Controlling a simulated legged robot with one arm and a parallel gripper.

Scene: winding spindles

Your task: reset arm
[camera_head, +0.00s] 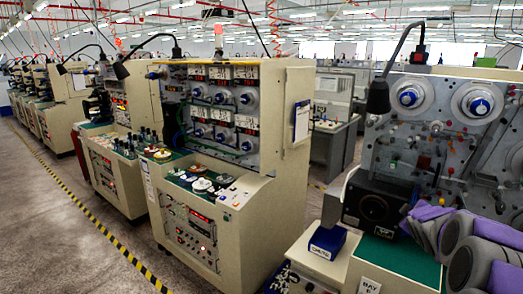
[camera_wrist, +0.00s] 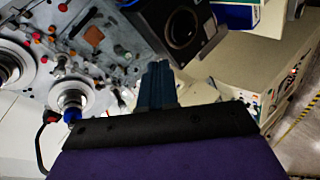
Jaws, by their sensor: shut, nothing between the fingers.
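My gripper (camera_wrist: 157,72) shows in the wrist view as two dark blue fingers pressed together, with nothing between them. They stick out beyond a black bar and a purple housing, which fill the lower part of that view. In the head view my purple and grey arm is folded at the lower right, and I cannot make out the fingers there. The grey winding panel faces the arm, with a left spindle (camera_head: 407,97) and a right spindle (camera_head: 481,105), both with blue knobs. A silver spindle (camera_wrist: 70,98) also shows in the wrist view, left of the fingers.
A black box with a round front (camera_head: 372,208) stands by the panel; it also shows in the wrist view (camera_wrist: 182,28). A small blue box (camera_head: 327,241) and a green mat (camera_head: 405,257) lie nearby. Cream machines (camera_head: 285,160) line the left. A striped floor line (camera_head: 85,212) borders open floor.

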